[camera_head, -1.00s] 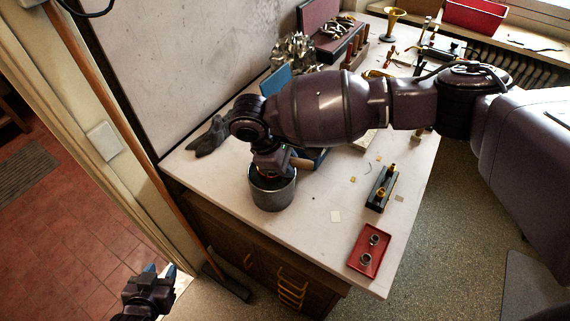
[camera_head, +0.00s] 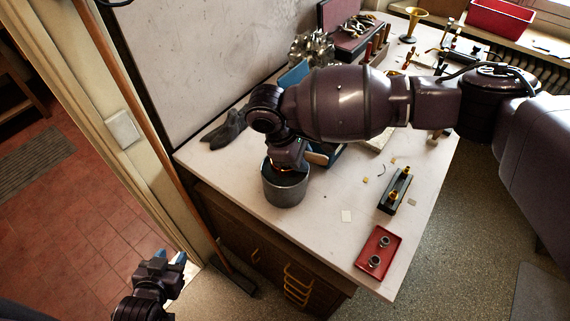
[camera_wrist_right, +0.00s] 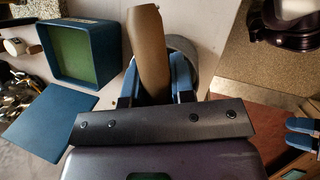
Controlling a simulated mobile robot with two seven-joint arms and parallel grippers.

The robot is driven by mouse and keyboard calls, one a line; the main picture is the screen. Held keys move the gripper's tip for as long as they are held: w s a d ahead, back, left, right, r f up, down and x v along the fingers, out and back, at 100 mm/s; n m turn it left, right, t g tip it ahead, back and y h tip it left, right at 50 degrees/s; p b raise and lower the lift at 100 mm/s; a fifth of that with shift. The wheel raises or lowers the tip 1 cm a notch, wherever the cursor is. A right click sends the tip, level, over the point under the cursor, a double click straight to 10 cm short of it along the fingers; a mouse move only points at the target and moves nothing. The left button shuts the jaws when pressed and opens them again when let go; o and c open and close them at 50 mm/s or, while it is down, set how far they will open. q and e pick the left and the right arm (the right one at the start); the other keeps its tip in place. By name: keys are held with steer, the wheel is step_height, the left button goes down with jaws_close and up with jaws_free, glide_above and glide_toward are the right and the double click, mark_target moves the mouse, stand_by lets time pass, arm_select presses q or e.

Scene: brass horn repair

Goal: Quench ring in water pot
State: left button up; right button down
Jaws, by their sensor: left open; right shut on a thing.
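The grey water pot (camera_head: 286,192) stands upright near the table's front left edge. My right gripper (camera_head: 287,162) is right over its mouth, pointing down. In the right wrist view, my right gripper (camera_wrist_right: 157,85) is shut on a brown handle (camera_wrist_right: 151,45) between its blue fingertips, with part of the grey pot (camera_wrist_right: 186,48) behind it. A small orange spot shows at the pot's mouth. I cannot tell whether it is the ring; the pot's inside and the handle's far end are hidden. My left gripper (camera_head: 168,268) is open and empty, off the table at lower left.
A red tray (camera_head: 366,248) with two small metal rings lies at the front right corner. A dark block with brass pieces (camera_head: 395,190) is behind it. A blue box with a green inside (camera_wrist_right: 84,52) is close to the pot. A dark glove (camera_head: 226,130) lies left.

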step_height(320, 180, up, 2)
steer(key=shift+r, duration=1.1)
